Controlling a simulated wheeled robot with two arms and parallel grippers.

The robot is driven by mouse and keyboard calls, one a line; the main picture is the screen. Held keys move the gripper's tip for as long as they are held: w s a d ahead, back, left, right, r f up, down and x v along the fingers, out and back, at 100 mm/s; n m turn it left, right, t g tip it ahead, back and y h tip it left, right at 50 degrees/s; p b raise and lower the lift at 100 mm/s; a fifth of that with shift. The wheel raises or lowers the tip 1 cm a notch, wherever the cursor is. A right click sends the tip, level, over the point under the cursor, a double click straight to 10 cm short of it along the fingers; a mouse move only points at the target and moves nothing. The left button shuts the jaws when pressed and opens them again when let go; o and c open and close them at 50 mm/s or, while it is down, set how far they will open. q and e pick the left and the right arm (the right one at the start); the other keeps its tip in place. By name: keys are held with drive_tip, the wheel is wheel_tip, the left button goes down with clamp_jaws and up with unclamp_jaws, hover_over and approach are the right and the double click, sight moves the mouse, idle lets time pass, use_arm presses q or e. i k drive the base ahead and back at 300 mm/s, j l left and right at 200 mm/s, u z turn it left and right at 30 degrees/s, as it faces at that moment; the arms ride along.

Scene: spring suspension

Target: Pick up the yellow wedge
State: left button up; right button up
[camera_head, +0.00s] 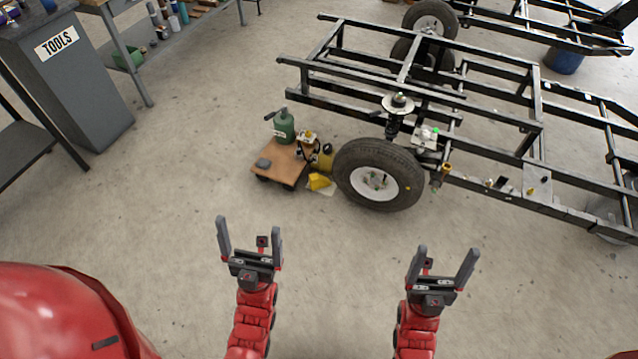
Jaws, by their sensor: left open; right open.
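The yellow wedge (319,181) is small and sits low by the right front corner of a wooden dolly, just left of a black tire. A pale patch shows on the floor beside it. My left gripper (249,232) is open and empty, below and left of the wedge in the picture, well apart from it. My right gripper (446,262) is open and empty, below and right of the wedge, also well apart from it.
The wooden dolly (276,166) carries a green bottle (284,126) and small items. A tire (352,168) on a black metal frame (500,148) stands right of the wedge. A grey tool cabinet (75,95) stands at left. The floor between my grippers and the wedge is clear.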

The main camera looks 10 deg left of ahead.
sight(317, 181)
drive_tip(key=i+j+u, duration=0.15)
drive_tip(key=i+u, duration=0.15)
drive_tip(key=i, duration=0.7)
drive_tip(key=i+l+u, duration=0.1)
drive_tip(key=i+u, duration=0.25)
drive_tip(key=i, duration=0.6)
